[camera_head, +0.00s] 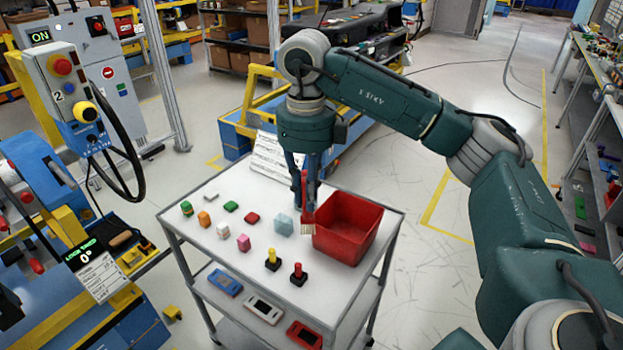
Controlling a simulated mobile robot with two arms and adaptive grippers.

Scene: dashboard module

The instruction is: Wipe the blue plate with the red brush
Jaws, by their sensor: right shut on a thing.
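My right gripper (308,190) points down over the white table (205,252). It is shut on the red brush (304,188), whose pale bristles (307,229) hang down beside the left side of the red bin. I cannot tell whether the bristles touch the tabletop. A flat blue piece (225,282) with a small dark panel lies below the table's front-left edge, apparently on a lower shelf. It may be the blue plate; I cannot tell for sure. My left gripper is not in view.
A red bin (347,228) stands right of the brush. Several small blocks, a light blue cube (283,224), and yellow (272,259) and red (298,274) knobs on black bases are on the table. White (264,308) and red (303,335) flat pieces lie beside the blue one.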

